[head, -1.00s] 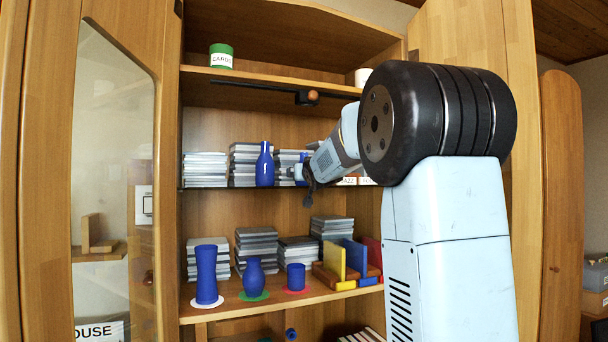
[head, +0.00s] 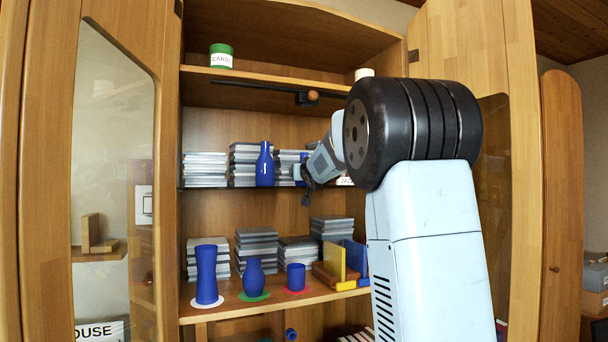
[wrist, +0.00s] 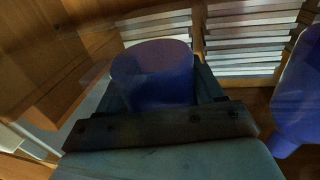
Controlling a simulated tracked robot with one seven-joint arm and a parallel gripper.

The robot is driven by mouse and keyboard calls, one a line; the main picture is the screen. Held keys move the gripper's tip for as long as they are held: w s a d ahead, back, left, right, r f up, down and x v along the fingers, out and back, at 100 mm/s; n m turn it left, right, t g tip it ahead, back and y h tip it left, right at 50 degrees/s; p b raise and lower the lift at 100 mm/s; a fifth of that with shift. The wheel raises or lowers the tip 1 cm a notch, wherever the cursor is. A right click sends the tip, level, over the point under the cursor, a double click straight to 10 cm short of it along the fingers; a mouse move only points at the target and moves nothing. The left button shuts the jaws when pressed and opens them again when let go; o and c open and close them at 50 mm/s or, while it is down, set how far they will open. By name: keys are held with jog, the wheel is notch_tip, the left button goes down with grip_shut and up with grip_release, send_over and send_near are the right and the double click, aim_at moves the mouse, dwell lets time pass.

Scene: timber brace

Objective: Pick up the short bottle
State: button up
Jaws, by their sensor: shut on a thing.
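My gripper (wrist: 155,95) is shut on a blue round thing (wrist: 153,75), likely the short bottle, whose flat-looking top shows between the fingers in the wrist view. In the head view my gripper (head: 300,174) is at the middle shelf, and only a small part of the held blue thing shows. A blue long-necked bottle (head: 264,166) stands upright to its left on that shelf. A blue bottle also shows at the right edge of the wrist view (wrist: 298,95), apart from my gripper. Whether the held thing touches the shelf I cannot tell.
Stacks of cases (head: 205,169) stand behind on the middle shelf. Below are a tall blue vessel (head: 207,275), a blue vase (head: 254,279) and a blue cup (head: 296,277) on coloured discs. A dark bar (head: 270,88) hangs above. Cabinet doors flank the opening.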

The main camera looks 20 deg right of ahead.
jog(key=c, duration=0.4)
jog(key=shift+r, duration=0.15)
